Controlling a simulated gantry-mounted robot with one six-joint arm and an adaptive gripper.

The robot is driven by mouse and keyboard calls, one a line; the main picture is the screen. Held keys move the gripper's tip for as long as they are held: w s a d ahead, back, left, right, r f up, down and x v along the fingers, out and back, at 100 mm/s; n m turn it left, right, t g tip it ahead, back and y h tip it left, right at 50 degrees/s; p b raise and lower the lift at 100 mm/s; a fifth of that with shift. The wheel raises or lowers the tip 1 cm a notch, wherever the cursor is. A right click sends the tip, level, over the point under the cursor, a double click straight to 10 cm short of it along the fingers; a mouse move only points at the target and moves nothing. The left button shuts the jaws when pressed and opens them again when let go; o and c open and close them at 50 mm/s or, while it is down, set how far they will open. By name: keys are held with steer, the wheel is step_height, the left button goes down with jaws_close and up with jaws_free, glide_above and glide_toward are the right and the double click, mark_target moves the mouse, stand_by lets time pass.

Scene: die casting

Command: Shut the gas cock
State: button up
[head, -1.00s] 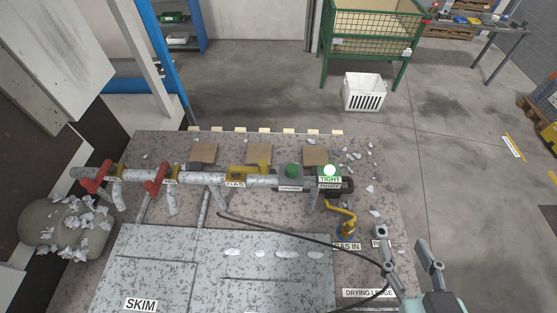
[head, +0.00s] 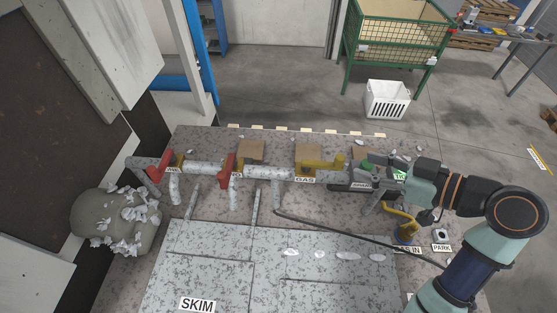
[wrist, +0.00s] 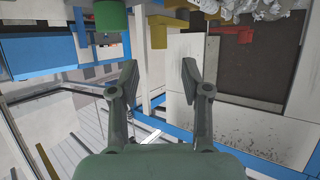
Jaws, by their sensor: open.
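The gas cock is a yellow handle (head: 318,164) lying lengthwise along the grey pipe, above the GAS label (head: 305,179) in the head view. Its right end has an upturned yellow grip. In the wrist view, which looks upside down, a yellow upright piece (wrist: 158,30), likely this grip, shows beyond the fingertips. My gripper (head: 368,167) reaches in from the right, just right of the handle, pointing left. In the wrist view my gripper (wrist: 159,78) is open, with nothing between its fingers. I cannot judge the exact gap to the handle.
Two red levers (head: 228,170) stand on the pipe further left. A green cylinder (wrist: 110,15) is close to the fingers in the wrist view. A yellow bent fitting (head: 402,217) and a dark hose (head: 340,228) lie below my arm. The SKIM plate (head: 215,265) is in front.

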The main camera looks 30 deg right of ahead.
mark_target(341, 157)
steer(key=p+x, duration=0.2)
steer(key=x, duration=0.5)
steer(key=shift+w+f, duration=0.1)
steer(key=shift+w, duration=0.25)
jaws_close()
